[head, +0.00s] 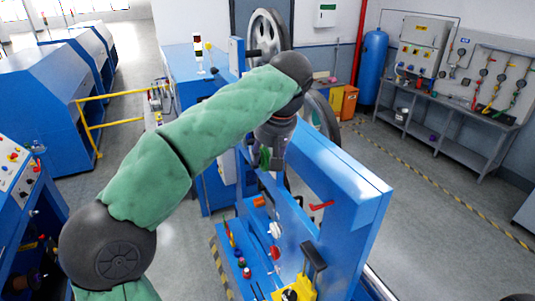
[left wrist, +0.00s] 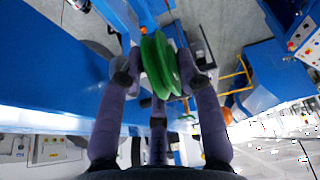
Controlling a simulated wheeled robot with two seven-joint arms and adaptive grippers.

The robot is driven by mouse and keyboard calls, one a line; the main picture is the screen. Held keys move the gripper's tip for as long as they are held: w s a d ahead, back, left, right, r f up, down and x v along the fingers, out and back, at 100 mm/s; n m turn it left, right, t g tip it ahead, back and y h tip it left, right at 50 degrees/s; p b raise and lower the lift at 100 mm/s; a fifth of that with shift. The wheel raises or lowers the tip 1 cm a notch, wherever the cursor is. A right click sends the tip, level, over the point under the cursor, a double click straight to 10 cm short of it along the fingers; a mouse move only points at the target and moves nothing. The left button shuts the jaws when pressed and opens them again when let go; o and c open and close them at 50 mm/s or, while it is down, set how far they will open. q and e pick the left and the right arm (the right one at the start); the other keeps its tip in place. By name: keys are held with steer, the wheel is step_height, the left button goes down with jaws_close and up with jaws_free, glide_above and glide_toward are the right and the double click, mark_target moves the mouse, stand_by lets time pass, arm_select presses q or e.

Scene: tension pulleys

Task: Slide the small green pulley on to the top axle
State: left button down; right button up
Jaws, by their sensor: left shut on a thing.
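My left gripper (head: 272,160) hangs at the end of my green-sleeved arm, beside the blue machine frame (head: 345,180). It is shut on the small green pulley (left wrist: 160,65), which shows edge-on between the fingers in the left wrist view. I cannot make out the top axle for sure. My right gripper is not in view.
The blue frame carries an orange part (head: 259,201), white round parts (head: 275,229) and a red lever (head: 321,206). A yellow part with a black handle (head: 306,285) stands at its near end. A yellow rail (head: 90,125) and blue cabinets are at the left.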

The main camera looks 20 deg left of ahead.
arm_select(q)
steer(key=shift+w+d, duration=0.25)
steer(key=shift+w, duration=0.05)
stand_by(2.0)
steer(key=shift+a+f, duration=0.1)
stand_by(0.5)
steer(key=shift+s+a, duration=0.25)
steer(key=shift+s, duration=0.05)
stand_by(0.6)
steer(key=shift+w+d, duration=0.3)
steer(key=shift+s+a, duration=0.2)
steer(key=shift+s, duration=0.1)
stand_by(1.1)
steer(key=c, duration=0.8)
jaws_free()
steer(key=v, duration=1.2)
steer(key=shift+w, duration=0.1)
